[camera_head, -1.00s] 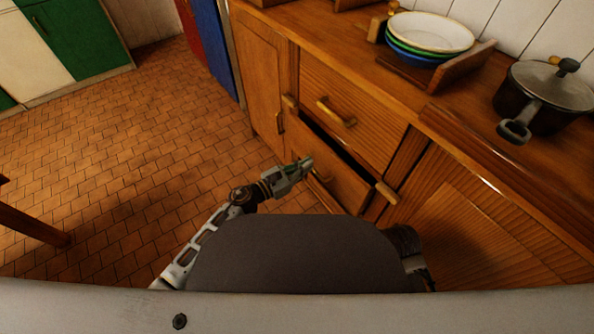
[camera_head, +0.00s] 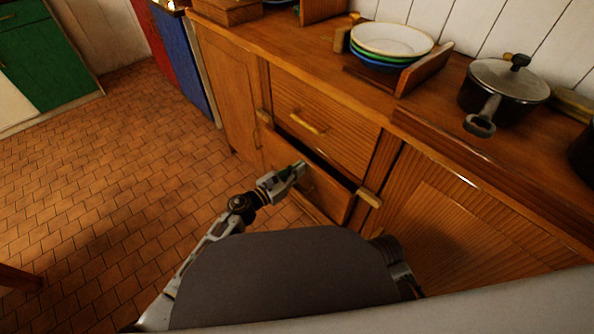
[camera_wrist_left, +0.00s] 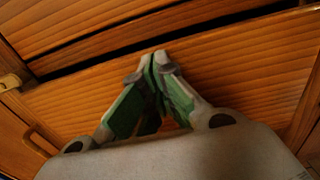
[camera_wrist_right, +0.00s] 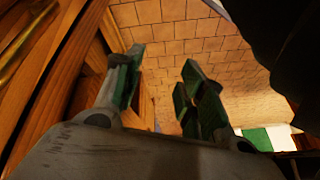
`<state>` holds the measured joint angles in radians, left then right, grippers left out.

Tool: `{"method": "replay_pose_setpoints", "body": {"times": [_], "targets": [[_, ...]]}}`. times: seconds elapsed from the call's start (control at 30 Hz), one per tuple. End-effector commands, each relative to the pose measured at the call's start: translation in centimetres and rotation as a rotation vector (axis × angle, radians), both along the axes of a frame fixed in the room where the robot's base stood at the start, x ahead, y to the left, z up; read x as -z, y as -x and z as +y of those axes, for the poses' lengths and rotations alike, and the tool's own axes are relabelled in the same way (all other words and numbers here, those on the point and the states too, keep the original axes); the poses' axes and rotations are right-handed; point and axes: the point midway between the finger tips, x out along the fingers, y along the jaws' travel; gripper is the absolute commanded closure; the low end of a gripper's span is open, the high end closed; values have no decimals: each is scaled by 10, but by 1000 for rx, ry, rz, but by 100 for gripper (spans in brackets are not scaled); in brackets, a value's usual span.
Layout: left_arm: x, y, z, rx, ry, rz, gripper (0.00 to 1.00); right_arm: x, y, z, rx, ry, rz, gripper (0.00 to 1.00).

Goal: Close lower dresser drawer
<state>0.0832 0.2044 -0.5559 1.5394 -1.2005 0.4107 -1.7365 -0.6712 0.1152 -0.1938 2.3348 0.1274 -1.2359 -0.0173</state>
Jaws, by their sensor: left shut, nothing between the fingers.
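The lower dresser drawer (camera_head: 331,194) is partly open, with a dark gap along its top edge below the closed upper drawer (camera_head: 318,122).
The dresser top holds stacked bowls (camera_head: 391,45) in a wooden rack and a lidded pot (camera_head: 505,90). A cupboard door (camera_head: 450,215) is to the right of the drawers. The tiled floor (camera_head: 110,195) is clear to the left.

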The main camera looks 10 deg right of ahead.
Motion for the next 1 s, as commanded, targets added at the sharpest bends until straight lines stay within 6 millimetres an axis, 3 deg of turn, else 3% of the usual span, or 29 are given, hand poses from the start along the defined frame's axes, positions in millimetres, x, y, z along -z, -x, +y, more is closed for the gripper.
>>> {"method": "replay_pose_setpoints", "body": {"times": [0.3, 0.4, 0.6, 1.0], "targets": [[1, -8, -10, 1, 1, -2, 100, 0, -12, 4, 3, -20, -42, 60], [1, -14, -18, 1, 0, -3, 100, 19, -7, 6, 6, -32, -40, 60], [1, -25, -34, 1, 0, -3, 100, 35, -8, 10, 17, -60, -65, 60], [-1, -31, -43, 0, 0, -1, 100, 42, -9, 12, 25, -75, -78, 60]]}}
